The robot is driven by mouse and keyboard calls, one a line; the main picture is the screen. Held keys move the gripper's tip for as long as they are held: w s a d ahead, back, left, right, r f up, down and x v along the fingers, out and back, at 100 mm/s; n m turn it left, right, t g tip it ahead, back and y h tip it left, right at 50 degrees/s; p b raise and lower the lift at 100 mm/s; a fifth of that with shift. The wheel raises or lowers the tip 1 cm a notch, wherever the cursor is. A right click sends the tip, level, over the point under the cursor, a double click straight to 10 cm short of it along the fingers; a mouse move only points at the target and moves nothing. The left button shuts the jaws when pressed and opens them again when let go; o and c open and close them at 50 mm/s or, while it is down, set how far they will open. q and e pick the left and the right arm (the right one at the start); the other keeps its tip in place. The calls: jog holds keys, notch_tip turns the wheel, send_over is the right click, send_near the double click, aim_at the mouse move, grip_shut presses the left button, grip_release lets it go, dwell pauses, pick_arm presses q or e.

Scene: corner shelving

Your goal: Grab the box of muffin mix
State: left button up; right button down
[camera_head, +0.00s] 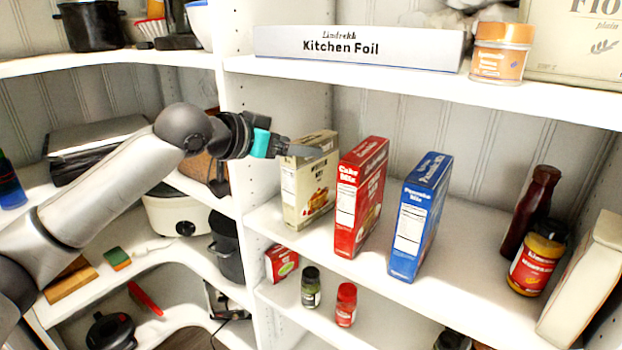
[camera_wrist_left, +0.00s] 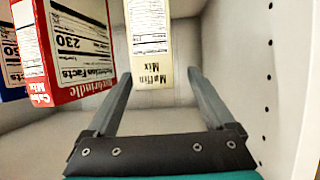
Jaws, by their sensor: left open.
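The muffin mix box (camera_head: 306,195) is cream and stands upright on the middle shelf, at the left of a row of boxes. It also shows in the left wrist view (camera_wrist_left: 150,38), upside down, with "Muffin Mix" lettering. My left gripper (camera_head: 306,151) is open beside the upper part of the box, its arm coming in from the left. In the left wrist view its two fingers (camera_wrist_left: 160,76) point toward the box, which appears ahead in the gap between them. The gripper holds nothing. My right gripper is not in view.
A red cake mix box (camera_head: 361,197) stands just right of the muffin mix, then a blue pancake mix box (camera_head: 420,217). The shelf above holds a kitchen foil box (camera_head: 358,47). A white upright panel (camera_wrist_left: 286,80) is close beside the gripper.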

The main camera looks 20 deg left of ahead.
pick_arm(q)
jog(key=x, duration=0.4)
jog(key=shift+w+d+f, duration=0.1)
jog(key=shift+d+f, duration=0.1)
jog(key=shift+d, duration=0.15)
jog(key=shift+c, duration=0.2)
grip_shut()
dwell(0.6)
